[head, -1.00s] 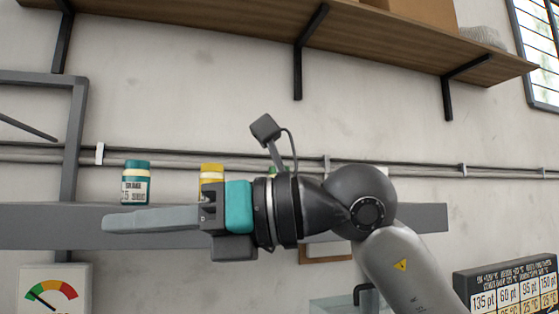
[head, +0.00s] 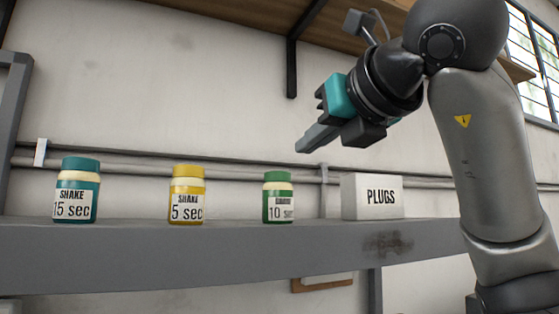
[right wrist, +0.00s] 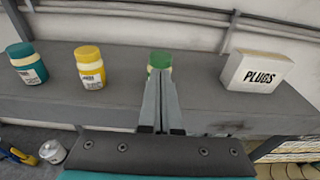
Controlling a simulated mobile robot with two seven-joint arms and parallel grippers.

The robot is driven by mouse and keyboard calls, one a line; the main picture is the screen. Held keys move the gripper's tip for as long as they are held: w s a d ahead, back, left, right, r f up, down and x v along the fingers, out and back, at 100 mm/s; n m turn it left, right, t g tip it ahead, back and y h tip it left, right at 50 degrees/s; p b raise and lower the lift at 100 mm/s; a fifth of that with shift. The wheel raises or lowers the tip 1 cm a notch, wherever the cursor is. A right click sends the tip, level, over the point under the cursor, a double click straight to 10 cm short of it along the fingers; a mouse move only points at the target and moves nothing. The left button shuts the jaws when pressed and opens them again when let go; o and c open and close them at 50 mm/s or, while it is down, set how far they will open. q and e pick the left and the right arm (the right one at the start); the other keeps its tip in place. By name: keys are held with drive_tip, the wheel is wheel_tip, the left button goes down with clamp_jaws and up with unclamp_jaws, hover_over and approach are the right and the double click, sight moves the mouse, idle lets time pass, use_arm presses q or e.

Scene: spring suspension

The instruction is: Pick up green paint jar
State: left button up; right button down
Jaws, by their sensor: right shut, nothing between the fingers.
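The green paint jar (head: 278,198) stands upright on the grey shelf (head: 200,252), with a label reading 10 sec. In the right wrist view its green lid (right wrist: 160,59) shows just beyond my fingertips, and the fingers cover most of its body. My right gripper (head: 302,149) is shut and empty. In the head view it is above the green jar and a little to its right, apart from it. It also shows in the right wrist view (right wrist: 161,76), with its fingers together. My left gripper is in neither view.
A yellow jar (head: 187,195) and a teal jar (head: 76,191) stand to the left of the green one. A white PLUGS box (head: 372,197) stands close on its right. A pipe runs along the wall behind, and a wooden shelf (head: 245,12) hangs above.

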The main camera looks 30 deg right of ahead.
sight(279, 172)
drive_tip(key=w+p, duration=0.1)
drive_tip(key=w, duration=0.2)
drive_tip(key=w+p, duration=0.1)
drive_tip(key=w, duration=0.3)
drive_tip(key=w+p, duration=0.2)
drive_tip(key=w, duration=0.2)
drive_tip(key=shift+d, duration=0.3)
drive_tip(key=shift+w+f, duration=0.2)
drive_tip(key=shift+f, duration=0.45)
use_arm(q)
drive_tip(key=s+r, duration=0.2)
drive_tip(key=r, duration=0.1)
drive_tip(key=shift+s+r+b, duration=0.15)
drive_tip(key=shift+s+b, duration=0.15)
drive_tip(key=shift+b, duration=0.05)
use_arm(e)
drive_tip(key=shift+s+f, duration=0.1)
drive_tip(key=shift+f, duration=0.15)
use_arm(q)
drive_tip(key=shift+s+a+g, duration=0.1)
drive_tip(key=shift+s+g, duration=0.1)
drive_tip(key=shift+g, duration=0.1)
use_arm(e)
drive_tip(key=shift+f, duration=0.1)
